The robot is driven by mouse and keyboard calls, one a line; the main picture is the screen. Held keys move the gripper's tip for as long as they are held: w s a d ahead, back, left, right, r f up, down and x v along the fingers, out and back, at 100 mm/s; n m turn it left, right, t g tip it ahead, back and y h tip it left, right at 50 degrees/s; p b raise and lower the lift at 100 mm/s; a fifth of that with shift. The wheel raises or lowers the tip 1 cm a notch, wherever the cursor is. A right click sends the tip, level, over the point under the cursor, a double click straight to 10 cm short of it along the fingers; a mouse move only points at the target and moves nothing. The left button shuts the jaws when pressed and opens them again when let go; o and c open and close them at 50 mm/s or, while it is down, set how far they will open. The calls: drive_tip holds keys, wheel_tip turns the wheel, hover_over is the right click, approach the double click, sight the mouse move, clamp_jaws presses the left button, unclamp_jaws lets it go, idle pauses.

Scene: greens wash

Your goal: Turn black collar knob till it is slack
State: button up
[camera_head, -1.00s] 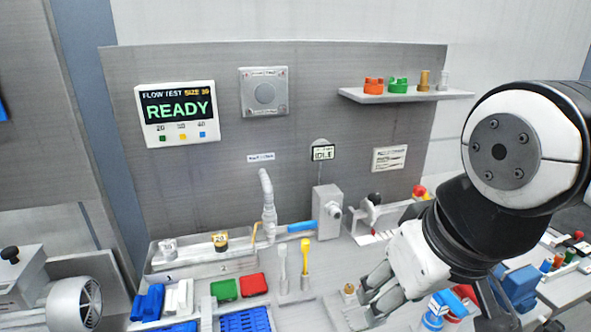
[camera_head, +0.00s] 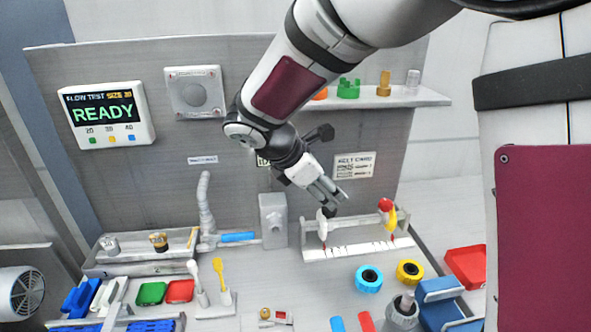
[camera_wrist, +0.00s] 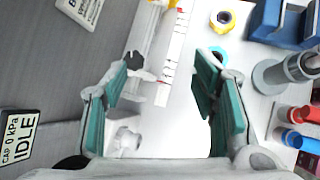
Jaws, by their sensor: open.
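The black collar knob (camera_head: 329,211) sits at the left post of a white stand (camera_head: 345,252) with a marked scale. It is partly hidden behind my gripper in the head view. In the wrist view the black knob (camera_wrist: 134,60) shows beside the tip of the left finger, toward the left of the gap. My gripper (camera_head: 332,191) is open and empty, just above the knob, pointing down and to the right. In the wrist view its teal-padded fingers (camera_wrist: 160,75) stand wide apart. I cannot tell whether a finger touches the knob.
A red and yellow part (camera_head: 387,210) stands at the stand's right end. A grey box (camera_head: 273,220) is close on the left. Blue (camera_head: 369,279) and yellow (camera_head: 410,272) rings lie in front. A display (camera_head: 107,114) reads READY; another in the wrist view (camera_wrist: 19,136) reads IDLE.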

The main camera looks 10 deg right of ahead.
sight(329, 211)
drive_tip(key=w+a+f+n+t, duration=0.1)
drive_tip(key=w+a+f+n, duration=0.3)
drive_tip(key=p+x, duration=0.1)
drive_tip(key=x, duration=1.2)
drive_tip(key=shift+w+d+r+p, duration=0.2)
drive_tip(key=shift+w+p, duration=0.05)
drive_tip(key=shift+p, duration=0.15)
drive_tip(key=c, duration=1.2)
